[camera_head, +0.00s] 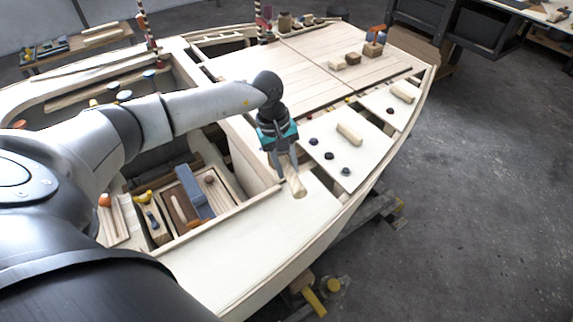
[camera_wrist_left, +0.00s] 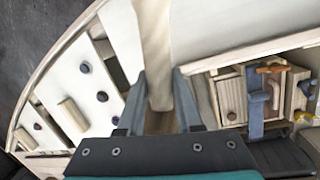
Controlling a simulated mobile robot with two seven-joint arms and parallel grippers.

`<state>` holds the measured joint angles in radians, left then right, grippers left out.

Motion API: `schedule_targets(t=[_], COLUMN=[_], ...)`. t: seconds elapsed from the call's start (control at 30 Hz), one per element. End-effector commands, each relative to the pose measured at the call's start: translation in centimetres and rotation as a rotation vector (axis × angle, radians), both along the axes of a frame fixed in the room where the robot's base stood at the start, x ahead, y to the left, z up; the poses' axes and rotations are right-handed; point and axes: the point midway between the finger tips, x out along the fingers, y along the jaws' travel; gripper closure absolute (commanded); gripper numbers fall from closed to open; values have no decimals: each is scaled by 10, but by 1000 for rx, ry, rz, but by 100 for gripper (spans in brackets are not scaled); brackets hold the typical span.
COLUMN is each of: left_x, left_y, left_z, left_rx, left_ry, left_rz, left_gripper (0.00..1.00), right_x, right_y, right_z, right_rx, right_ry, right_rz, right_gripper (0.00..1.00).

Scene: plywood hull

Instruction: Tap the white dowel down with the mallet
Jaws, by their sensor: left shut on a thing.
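My left gripper (camera_head: 287,172) points down over the pale deck beside the open tool compartment. It is shut on a light wooden bar (camera_head: 295,184). In the left wrist view the bar (camera_wrist_left: 155,45) lies between the fingers (camera_wrist_left: 160,112) and runs out past the top edge. It may be the mallet's handle; I cannot make out a mallet head. I cannot pick out the white dowel with certainty. My right gripper is not in view.
A tool compartment (camera_head: 236,207) holds a blue tool (camera_head: 194,192) and other tools. A pale panel (camera_head: 325,175) with dark knobs (camera_head: 329,156) and a wooden block (camera_head: 349,133) lies right of the gripper. Small blocks (camera_head: 353,59) stand on the far deck. The near deck (camera_head: 215,270) is bare.

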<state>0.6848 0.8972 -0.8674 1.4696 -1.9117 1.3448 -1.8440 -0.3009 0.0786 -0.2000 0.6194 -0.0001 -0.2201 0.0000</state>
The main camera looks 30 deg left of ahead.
Motion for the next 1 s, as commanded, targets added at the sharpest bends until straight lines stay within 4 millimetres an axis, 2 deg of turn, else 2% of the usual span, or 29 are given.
schedule_targets(t=[0.03,0.27,0.47,0.73,1.0], left_x=[1,1,1,1,0], left_y=[0,0,0,0,0], left_z=[-10,-41,-26,10,11], left_rx=[0,0,0,0,0], left_ry=[-1,-2,-3,-3,-1], left_rz=[0,1,1,0,0], left_gripper=[100,100,100,100,100], right_x=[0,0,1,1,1], right_y=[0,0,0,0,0], right_z=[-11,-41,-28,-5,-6], right_rx=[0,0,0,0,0], right_ry=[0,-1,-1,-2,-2], right_rz=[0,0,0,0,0], right_gripper=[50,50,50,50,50])
